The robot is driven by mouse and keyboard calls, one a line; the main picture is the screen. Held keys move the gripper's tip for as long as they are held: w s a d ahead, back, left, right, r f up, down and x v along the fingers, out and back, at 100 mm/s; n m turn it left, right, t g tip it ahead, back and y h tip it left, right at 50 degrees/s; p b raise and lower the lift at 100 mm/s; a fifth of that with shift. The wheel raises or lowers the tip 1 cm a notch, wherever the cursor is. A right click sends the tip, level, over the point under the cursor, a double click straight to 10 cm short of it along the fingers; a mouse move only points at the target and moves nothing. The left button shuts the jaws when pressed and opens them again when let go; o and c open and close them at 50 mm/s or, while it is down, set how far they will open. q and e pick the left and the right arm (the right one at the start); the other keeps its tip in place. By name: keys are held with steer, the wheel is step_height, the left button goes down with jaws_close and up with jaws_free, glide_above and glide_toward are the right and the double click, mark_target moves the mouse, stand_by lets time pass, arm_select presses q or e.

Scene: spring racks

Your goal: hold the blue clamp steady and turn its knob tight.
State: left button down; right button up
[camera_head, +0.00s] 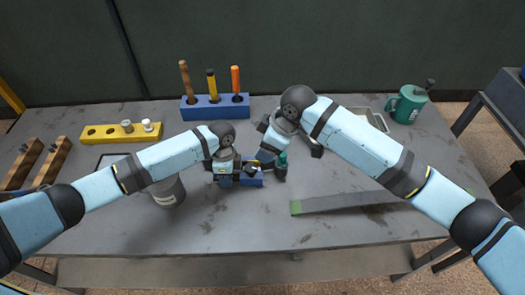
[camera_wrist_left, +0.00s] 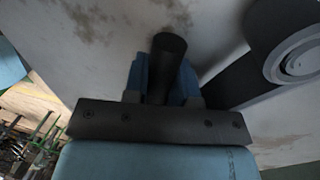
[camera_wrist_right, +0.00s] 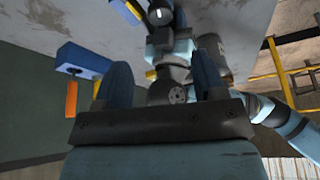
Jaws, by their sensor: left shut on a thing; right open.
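The blue clamp (camera_head: 256,182) lies on the middle of the table in the head view, partly covered by my left gripper (camera_head: 236,176). That gripper is shut on a part of the clamp. In the left wrist view a dark round bar (camera_wrist_left: 170,58) stands between its blue fingers. My right gripper (camera_head: 268,150) is open just beyond the clamp. Its two spread fingers show in the right wrist view (camera_wrist_right: 160,75), with nothing held between them. I cannot clearly make out the knob. A dark cylinder with a teal top (camera_head: 281,162) stands close to the clamp's right end.
A blue rack (camera_head: 216,110) with several upright handles stands behind. A yellow rack (camera_head: 105,134) is at the left, with a grey can (camera_head: 168,192) nearer. A flat grey bar (camera_head: 335,203) lies front right. The front middle is clear.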

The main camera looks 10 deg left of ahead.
mark_target(251, 167)
steer(key=shift+w+r, duration=0.1)
steer(key=shift+r, duration=0.05)
steer(key=a+f+n, duration=0.1)
steer(key=f, duration=0.2)
steer(key=a+f+n+g, duration=0.1)
steer(key=a+f+n, duration=0.1)
steer(key=f, duration=0.2)
steer(key=a+f+n, duration=0.1)
steer(key=f, duration=0.3)
steer(key=shift+w+a+n+g, duration=0.1)
steer(key=shift+a+n+g, duration=0.2)
steer(key=shift+c, duration=0.5)
steer(key=c, duration=0.8)
steer(key=m+t, duration=0.1)
steer(key=m, duration=0.3)
steer(key=shift+m+t, duration=0.4)
